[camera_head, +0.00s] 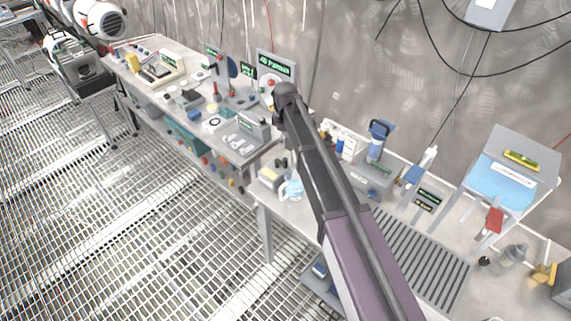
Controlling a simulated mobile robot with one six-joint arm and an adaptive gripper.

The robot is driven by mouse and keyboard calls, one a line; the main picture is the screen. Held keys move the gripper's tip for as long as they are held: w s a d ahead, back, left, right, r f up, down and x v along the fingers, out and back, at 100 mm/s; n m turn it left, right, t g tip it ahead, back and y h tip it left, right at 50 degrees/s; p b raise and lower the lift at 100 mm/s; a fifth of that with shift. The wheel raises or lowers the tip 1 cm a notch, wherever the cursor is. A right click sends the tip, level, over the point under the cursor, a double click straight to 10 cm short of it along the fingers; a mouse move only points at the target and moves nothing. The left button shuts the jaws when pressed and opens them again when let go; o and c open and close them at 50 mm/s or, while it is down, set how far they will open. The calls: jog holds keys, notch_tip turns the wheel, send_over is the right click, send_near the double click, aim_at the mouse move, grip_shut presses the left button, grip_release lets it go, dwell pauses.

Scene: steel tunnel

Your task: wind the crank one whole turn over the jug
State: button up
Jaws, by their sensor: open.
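A small pale-blue jug (291,187) stands near the front edge of the bench, just left of my arm. I cannot make out a crank over it; my arm covers the bench directly to its right. A grey upright panel (277,66) with green lettering stands farther back, with a pale round part and a red knob (271,83) partly behind the end of my arm. I cannot tell whether this is the crank. My arm reaches from the bottom edge up to a dark joint in front of this panel. My gripper cannot be made out.
A long bench (190,62) with many small devices runs to the upper left. Right of my arm are a grey machine with a blue top (380,129), a ribbed grey plate (425,262) and a blue sloped stand (500,180). The grated floor (140,230) at left is clear.

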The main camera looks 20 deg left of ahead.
aim_at(285, 159)
jog(key=shift+f+b, duration=4.95)
jog(key=shift+f, duration=0.3)
grip_shut()
jog(key=shift+d, duration=0.15)
